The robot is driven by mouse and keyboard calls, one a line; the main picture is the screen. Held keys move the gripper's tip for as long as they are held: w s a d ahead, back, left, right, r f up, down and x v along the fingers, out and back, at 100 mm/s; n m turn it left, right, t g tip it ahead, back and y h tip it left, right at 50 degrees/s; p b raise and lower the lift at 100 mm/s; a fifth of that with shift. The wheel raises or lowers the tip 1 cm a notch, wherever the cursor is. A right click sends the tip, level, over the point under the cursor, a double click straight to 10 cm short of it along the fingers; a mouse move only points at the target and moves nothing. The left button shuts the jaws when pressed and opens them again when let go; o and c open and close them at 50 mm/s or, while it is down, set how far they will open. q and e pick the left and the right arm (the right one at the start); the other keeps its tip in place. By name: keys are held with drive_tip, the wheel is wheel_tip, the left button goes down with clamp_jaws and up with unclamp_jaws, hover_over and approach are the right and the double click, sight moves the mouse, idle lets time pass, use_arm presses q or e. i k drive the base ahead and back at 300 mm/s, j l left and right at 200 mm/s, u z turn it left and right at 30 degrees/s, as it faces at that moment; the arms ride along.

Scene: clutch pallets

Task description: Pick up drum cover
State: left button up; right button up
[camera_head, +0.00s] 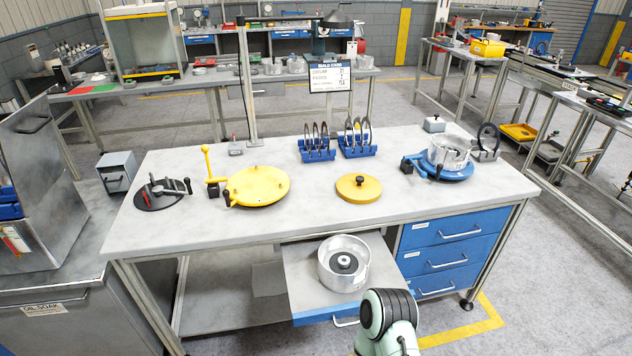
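A round silver metal drum (343,263) with a dark centre hub sits in the open drawer (300,300) at the front of the workbench. A second silver drum (449,152) stands on a blue round fixture (455,175) at the right of the bench top. A small yellow disc (358,188) with a black knob lies on the bench near its front middle. I cannot tell for certain which of these is the drum cover. Part of my own arm shows at the bottom, right of the drawer. Neither gripper is in view.
On the bench (300,215) are a large yellow plate fixture (257,187), blue racks (318,150) holding upright rings, and a black round fixture (162,194) at left. Blue drawers (440,230) are shut at right. The bench's front strip is clear.

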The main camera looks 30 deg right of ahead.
sight(358, 188)
drive_tip(key=l+u, duration=0.35)
drive_tip(key=l, duration=0.15)
drive_tip(key=k+l+u, duration=0.2)
drive_tip(key=l+u, duration=0.15)
drive_tip(key=k+l+u, duration=0.1)
drive_tip(key=l, duration=0.3)
drive_tip(key=k+l+u, duration=0.1)
drive_tip(key=l, duration=0.25)
drive_tip(key=k+l+u, duration=0.1)
drive_tip(key=l, duration=0.25)
drive_tip(key=k, duration=0.1)
